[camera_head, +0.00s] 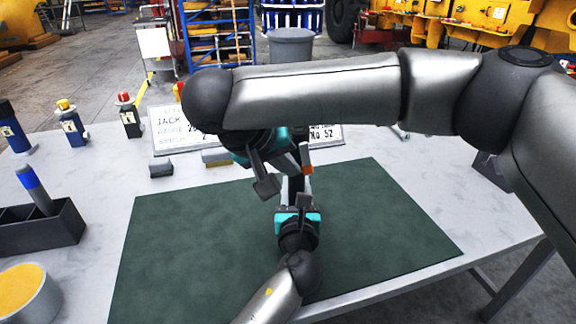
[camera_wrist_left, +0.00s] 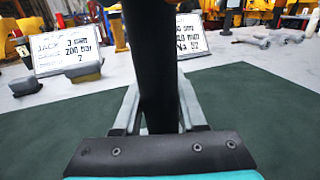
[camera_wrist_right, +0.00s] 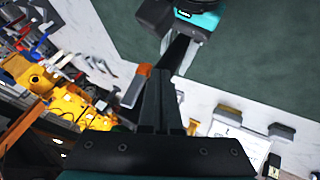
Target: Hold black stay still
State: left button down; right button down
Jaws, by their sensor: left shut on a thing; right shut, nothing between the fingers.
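A black stay (camera_wrist_left: 152,50) stands upright between the fingers of my left gripper (camera_head: 297,203), which is shut on it above the green mat (camera_head: 390,225). In the head view only a short dark stretch of the stay (camera_head: 296,186) shows, partly hidden by my right gripper. My right gripper (camera_head: 267,187) is shut and empty, close beside the stay's upper part. In the right wrist view its fingers (camera_wrist_right: 160,80) overlap the stay, so I cannot tell whether they touch. A grey piece with an orange end (camera_wrist_right: 145,70) is beside them.
Placards (camera_head: 172,130) and small grey blocks (camera_head: 161,170) stand behind the mat. Bottles with coloured caps (camera_head: 130,118) are at the back left. A dark tray (camera_head: 65,228) and a yellow-topped round tin (camera_head: 25,290) are at the left. The mat's right side is clear.

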aim_at(312, 165)
jog(key=shift+w+d+f, duration=0.1)
jog(key=shift+d+f, duration=0.2)
jog(key=shift+d, duration=0.15)
dwell(0.5)
jog(key=shift+w+d+f, duration=0.1)
jog(key=shift+d+f, duration=0.1)
jog(key=shift+d, duration=0.2)
jog(key=h, duration=0.1)
jog(key=d+t+h, duration=0.1)
jog(key=n+h, duration=0.1)
jog(key=shift+w+d+r+t+h, duration=0.15)
jog(key=shift+w+d+t+h, duration=0.15)
jog(key=shift+h, duration=0.1)
jog(key=shift+d, duration=0.15)
jog(key=shift+w+d, duration=0.1)
jog(key=shift+d, duration=0.1)
jog(key=shift+r, duration=0.15)
dwell(1.1)
